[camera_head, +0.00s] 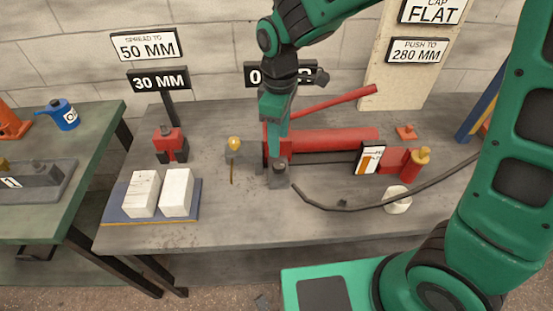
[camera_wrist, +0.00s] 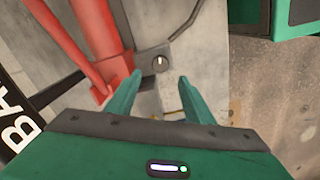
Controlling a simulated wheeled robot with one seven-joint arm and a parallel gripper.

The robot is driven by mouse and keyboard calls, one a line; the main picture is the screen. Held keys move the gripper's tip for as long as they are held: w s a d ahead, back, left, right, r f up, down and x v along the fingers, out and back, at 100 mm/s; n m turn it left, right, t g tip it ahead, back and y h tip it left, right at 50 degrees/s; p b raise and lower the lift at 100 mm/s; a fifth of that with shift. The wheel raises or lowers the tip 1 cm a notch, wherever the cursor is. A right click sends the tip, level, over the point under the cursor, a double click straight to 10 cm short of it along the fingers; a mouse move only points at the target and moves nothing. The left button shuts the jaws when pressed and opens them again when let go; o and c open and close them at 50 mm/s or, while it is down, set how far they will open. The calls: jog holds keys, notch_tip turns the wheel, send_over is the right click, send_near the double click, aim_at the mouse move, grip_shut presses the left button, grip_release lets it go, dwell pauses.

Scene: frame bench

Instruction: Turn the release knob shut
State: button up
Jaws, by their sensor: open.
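The release knob (camera_wrist: 160,62) is a small dark round knob with a pale mark, on a grey block beside the red pump body (camera_wrist: 104,35). In the head view the dark knob (camera_head: 280,165) sits at the left end of the red pump (camera_head: 330,141). My gripper (camera_wrist: 160,78) is open, with its two green fingers apart. In the wrist view the knob shows just past the fingertips, roughly centred between them. In the head view my gripper (camera_head: 276,128) points down over the knob; its fingertips are hard to make out. I cannot tell whether they touch it.
A red pump lever (camera_head: 340,100) rises to the right behind my gripper. A black hose (camera_head: 345,208) curves across the bench front. A small brass-topped fitting (camera_head: 234,146) stands to the left. Two white blocks (camera_head: 160,192) lie on a blue plate, and a red-and-black spreader (camera_head: 170,146) stands behind them.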

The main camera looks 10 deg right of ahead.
aim_at(279, 164)
notch_tip(279, 164, down, 9)
jog(key=shift+f, duration=0.1)
dwell(0.3)
jog(key=c, duration=1)
jog(key=shift+a, duration=0.15)
jog(key=shift+c, duration=0.2)
